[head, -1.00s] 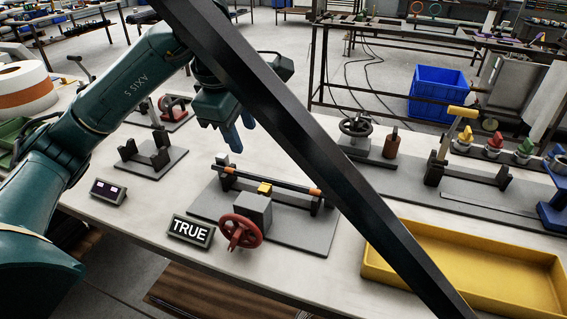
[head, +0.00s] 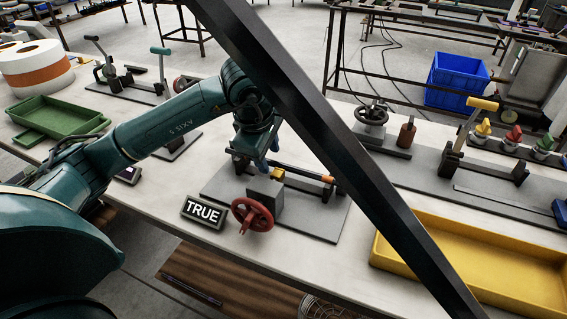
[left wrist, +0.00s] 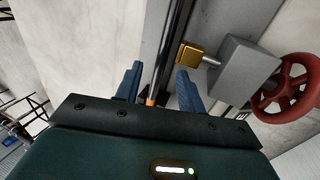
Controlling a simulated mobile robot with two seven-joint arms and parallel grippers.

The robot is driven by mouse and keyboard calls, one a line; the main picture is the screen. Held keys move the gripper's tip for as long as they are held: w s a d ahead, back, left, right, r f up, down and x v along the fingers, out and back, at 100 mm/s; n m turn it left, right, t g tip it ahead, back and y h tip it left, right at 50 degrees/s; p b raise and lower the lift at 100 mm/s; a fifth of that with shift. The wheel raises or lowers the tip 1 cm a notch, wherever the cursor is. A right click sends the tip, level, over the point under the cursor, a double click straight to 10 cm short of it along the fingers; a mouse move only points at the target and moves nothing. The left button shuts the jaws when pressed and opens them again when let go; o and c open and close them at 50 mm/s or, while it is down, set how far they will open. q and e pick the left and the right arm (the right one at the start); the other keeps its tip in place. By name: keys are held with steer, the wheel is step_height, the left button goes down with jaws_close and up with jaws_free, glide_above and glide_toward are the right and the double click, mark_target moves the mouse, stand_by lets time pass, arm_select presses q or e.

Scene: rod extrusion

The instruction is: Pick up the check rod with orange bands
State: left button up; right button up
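The dark check rod (head: 300,174) with orange bands lies across the supports of a grey fixture (head: 325,218). One orange band (head: 328,180) shows near its right end in the head view; its left part is hidden by my gripper. My left gripper (head: 256,164) points down at the rod's left part. In the left wrist view the rod (left wrist: 172,40) runs between the two blue fingers (left wrist: 159,70), with gaps on both sides, and an orange band (left wrist: 150,101) shows near the palm. The gripper is open. My right gripper is not in view.
The fixture has a red handwheel (head: 252,215) and a yellow-tipped clamp block (head: 278,174) beside the rod. A "TRUE" display (head: 203,211) stands in front. A yellow tray (head: 470,262) lies at right. A dark diagonal bar (head: 330,140) blocks part of the head view.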

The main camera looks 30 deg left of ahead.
arm_select(q)
steer(key=shift+w+f, duration=0.2)
steer(key=shift+f, duration=0.3)
jaws_close()
